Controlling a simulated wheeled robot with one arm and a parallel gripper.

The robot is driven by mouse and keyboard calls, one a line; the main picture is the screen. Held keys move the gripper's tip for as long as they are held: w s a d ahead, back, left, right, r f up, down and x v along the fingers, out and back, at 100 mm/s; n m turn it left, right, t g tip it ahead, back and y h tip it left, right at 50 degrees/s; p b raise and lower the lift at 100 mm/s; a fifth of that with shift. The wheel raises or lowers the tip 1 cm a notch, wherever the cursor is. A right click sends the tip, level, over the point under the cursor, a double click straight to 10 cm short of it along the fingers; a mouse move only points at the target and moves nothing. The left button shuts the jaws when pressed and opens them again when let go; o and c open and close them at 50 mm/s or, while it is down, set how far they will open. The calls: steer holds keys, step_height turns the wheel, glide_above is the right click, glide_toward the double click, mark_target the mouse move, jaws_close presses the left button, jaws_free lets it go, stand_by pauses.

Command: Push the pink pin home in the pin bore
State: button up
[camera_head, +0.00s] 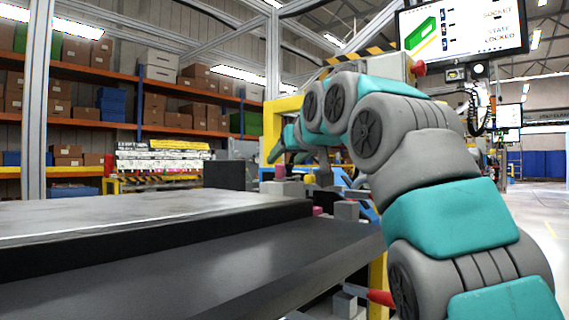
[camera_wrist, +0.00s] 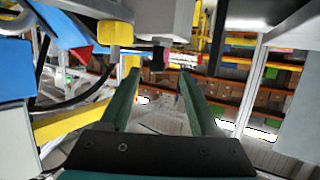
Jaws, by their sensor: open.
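My gripper (camera_wrist: 158,76) is open in the wrist view, its two green fingers apart with nothing held between them. A grey block (camera_wrist: 162,22) is beyond the fingertips at the top of that view, with a small dark piece below it. In the head view, my gripper (camera_head: 277,152) is at the far end of my arm, partly hidden by it. I cannot tell which pink piece is the pin. The pin bore is not clearly visible.
A dark-edged bench (camera_head: 200,262) fills the lower left of the head view. A yellow post and frame (camera_head: 284,106) stands behind my arm. A screen (camera_head: 462,30) at upper right reads "SOCKET" and "STATE LOCKED". A yellow block (camera_wrist: 115,33) is close left of the fingers.

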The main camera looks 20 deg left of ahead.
steer(key=shift+b+v, duration=0.3)
steer(key=shift+v, duration=2.35)
